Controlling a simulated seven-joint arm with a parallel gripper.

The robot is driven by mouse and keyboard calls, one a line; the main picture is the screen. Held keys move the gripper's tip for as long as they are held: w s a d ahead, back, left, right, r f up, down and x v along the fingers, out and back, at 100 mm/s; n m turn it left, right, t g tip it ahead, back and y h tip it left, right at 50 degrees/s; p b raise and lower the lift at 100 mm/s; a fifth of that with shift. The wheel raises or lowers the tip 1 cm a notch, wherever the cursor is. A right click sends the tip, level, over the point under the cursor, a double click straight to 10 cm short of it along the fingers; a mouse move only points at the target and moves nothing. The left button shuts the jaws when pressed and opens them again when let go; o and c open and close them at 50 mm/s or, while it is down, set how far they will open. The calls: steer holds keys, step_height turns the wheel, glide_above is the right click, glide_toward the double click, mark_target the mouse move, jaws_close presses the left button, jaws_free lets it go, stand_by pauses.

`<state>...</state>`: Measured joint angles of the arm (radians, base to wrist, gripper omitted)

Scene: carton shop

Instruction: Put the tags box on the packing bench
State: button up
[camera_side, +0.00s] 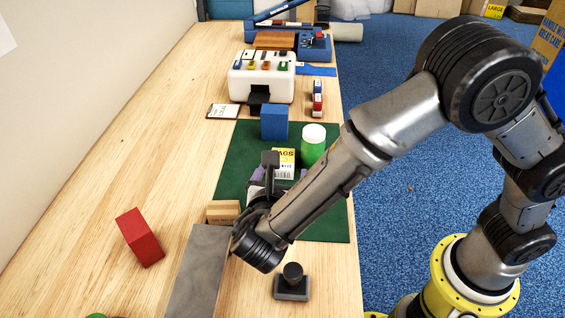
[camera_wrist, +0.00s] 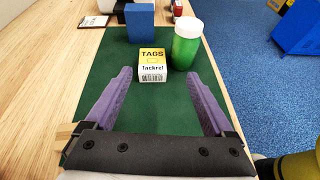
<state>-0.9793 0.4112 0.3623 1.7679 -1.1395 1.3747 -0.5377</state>
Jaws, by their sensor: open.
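The tags box (camera_wrist: 152,66) is a small yellow and white carton marked TAGS. It stands on the green mat (camera_wrist: 100,100) in the wrist view, ahead of my gripper and centred between its fingers. It also shows in the side view (camera_side: 284,163), partly hidden by my gripper. My gripper (camera_wrist: 158,82) is open and empty, its two purple fingers spread wide and pointing toward the box. The fingers do not touch the box. The wooden bench top (camera_side: 130,130) runs around the mat; I cannot tell whether it is the packing bench.
A green jar with a white lid (camera_wrist: 187,43) stands right beside the tags box. A blue block (camera_wrist: 140,22) stands behind it.

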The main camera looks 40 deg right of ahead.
steer(key=shift+s+a+f+n+t, duration=0.15)
steer(key=shift+s+a+f+n, duration=0.15)
steer(key=shift+s+a+f, duration=0.25)
steer(key=shift+s+a+f+n+t, duration=0.15)
steer(key=shift+s+a+f+n, duration=0.25)
steer(key=shift+a, duration=0.25)
glide_toward(282, 165)
steer(key=x, duration=0.3)
steer(key=shift+d, duration=0.3)
steer(key=shift+y, duration=0.3)
steer(key=shift+x, duration=3.05)
steer(key=shift+w+a, duration=0.1)
